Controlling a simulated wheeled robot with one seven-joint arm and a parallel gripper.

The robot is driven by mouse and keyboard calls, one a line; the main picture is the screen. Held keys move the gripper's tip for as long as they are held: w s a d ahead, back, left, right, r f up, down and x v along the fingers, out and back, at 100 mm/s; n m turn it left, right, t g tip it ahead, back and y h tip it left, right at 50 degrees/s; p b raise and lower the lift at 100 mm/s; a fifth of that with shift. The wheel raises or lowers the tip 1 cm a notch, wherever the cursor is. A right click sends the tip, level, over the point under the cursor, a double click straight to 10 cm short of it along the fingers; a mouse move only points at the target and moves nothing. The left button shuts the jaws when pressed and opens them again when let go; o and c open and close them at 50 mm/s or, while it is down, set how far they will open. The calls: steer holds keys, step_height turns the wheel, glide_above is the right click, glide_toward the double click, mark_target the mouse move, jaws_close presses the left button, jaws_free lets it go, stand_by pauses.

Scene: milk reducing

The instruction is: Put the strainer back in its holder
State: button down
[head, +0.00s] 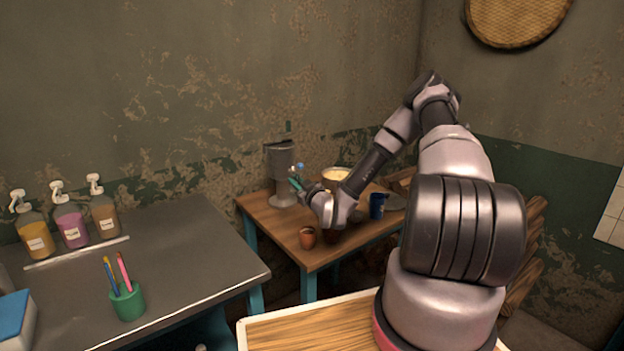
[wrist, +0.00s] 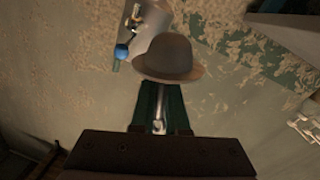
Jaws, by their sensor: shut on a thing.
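In the wrist view, my gripper (wrist: 160,92) has its dark green fingers closed around a thin metal handle. The handle leads to the strainer (wrist: 170,57), which looks like a grey-brown bowl with a wide rim. In the head view, my gripper (head: 296,184) is above the wooden table, close beside a grey metal dispenser (head: 281,157) on a round base. The strainer is too small to make out there. A blue knob (wrist: 122,52) on a metal fitting is just left of the strainer in the wrist view. I cannot clearly identify the holder.
The wooden table (head: 262,216) also carries a bowl with yellow contents (head: 336,173), a blue mug (head: 377,205), a grey plate (head: 396,203) and a clay cup (head: 308,238). A metal counter (head: 190,250) at left holds bottles and a green pencil cup (head: 128,302). The wall stands close behind.

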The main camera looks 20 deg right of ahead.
steer(key=s+a+r+m, duration=0.2)
steer(key=s+a+m, duration=0.1)
steer(key=a, duration=0.5)
steer(key=s+d+r+m+h, duration=0.1)
steer(key=s+d+h, duration=0.1)
steer(key=d, duration=0.5)
steer(key=s+d+r+m+h, duration=0.1)
steer(key=s+d+m+h, duration=0.1)
steer(key=d, duration=0.5)
steer(key=shift+s+r, duration=0.15)
steer(key=shift+s, duration=0.75)
steer(key=shift+a, duration=0.1)
